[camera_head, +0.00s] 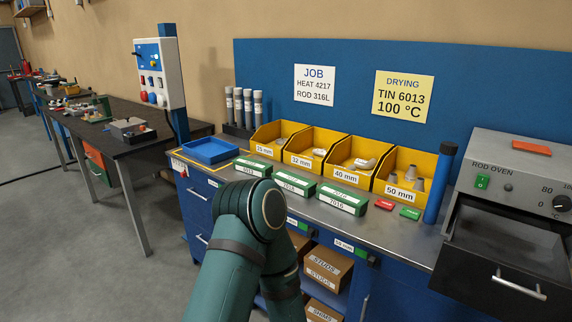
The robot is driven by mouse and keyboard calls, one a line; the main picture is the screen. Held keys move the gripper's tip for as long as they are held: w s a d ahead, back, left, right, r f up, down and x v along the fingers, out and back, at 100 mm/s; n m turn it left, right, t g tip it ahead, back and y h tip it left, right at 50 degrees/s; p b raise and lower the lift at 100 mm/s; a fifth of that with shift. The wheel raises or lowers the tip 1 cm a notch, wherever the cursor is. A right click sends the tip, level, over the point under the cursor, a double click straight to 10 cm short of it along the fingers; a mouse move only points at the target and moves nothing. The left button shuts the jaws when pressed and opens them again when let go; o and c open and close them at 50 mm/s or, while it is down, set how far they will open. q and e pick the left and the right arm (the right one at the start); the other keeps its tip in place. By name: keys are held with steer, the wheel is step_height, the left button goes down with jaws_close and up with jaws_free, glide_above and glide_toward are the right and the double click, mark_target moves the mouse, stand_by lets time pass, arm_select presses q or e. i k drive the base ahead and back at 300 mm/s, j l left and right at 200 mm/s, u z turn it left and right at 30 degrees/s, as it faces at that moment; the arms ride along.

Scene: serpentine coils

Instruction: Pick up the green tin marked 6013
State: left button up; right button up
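Three green and white tins lie in a row on the front of the workbench. The left tin (253,167) has a label that appears to read 6013, though it is small. The middle tin (294,184) and the right tin (342,199) appear to read 7018. A teal arm link of mine (240,235) rises from the bottom, in front of the bench, and its elbow ends just below the left and middle tins. It hides part of the bench front. Neither gripper shows in the view.
Yellow bins (353,162) stand behind the tins. A blue tray (210,151) lies left of them. A red block (385,204) and green block (410,213) lie right. The rod oven (520,170) stands far right, with a dark handled front jutting out. Grey floor (110,265) is clear at left.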

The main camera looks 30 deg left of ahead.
mark_target(257, 168)
steer(key=i+j+z, duration=0.1)
steer(key=j+z, duration=0.2)
steer(key=j, duration=0.15)
steer(key=j+z, duration=0.25)
steer(key=j, duration=0.2)
steer(key=j+z, duration=0.3)
steer(key=j, duration=1.35)
steer(key=k+j+z, duration=0.15)
steer(key=j, duration=1.2)
